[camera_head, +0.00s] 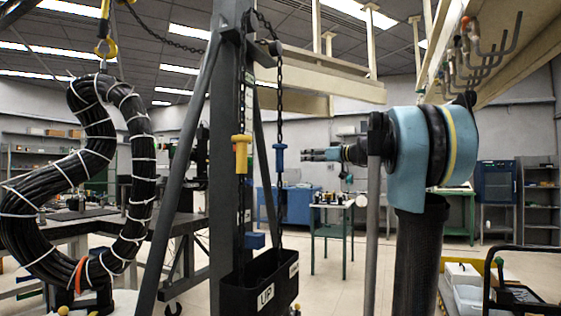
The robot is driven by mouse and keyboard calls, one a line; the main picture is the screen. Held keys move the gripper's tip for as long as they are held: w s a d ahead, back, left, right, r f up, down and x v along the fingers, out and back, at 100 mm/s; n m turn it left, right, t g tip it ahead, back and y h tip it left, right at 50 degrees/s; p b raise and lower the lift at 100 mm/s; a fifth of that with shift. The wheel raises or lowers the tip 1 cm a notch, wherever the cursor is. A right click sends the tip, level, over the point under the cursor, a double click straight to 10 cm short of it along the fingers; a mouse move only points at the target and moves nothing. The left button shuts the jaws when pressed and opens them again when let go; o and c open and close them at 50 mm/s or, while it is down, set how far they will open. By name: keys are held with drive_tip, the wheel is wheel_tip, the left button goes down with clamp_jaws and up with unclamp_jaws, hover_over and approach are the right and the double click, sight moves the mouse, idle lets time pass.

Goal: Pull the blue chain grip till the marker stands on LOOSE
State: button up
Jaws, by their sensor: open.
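The blue chain grip (280,157) hangs on the right-hand strand of a dark chain, just right of the grey steel post. A yellow chain grip (241,155) hangs on the left-hand strand, at nearly the same height. My gripper (306,155) comes in from the right, level with the blue grip, its fingers pointing left. It appears just right of the grip and empty; the depth between them cannot be judged. It is open. I cannot make out a marker or the word LOOSE. A black cable coil (90,150) hangs at the left under a yellow hook (105,46).
A black chain bin (255,284) with a label reading UP sits below the chains. The grey post (223,150) and its slanted brace stand left of them. A green-legged table (332,205) stands behind. A cart (485,285) is at the lower right.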

sight(280, 156)
drive_tip(key=x, duration=1.7)
drive_tip(key=shift+w+a+r, duration=0.1)
drive_tip(key=shift+w+r, duration=0.15)
drive_tip(key=shift+r, duration=0.1)
clamp_jaws()
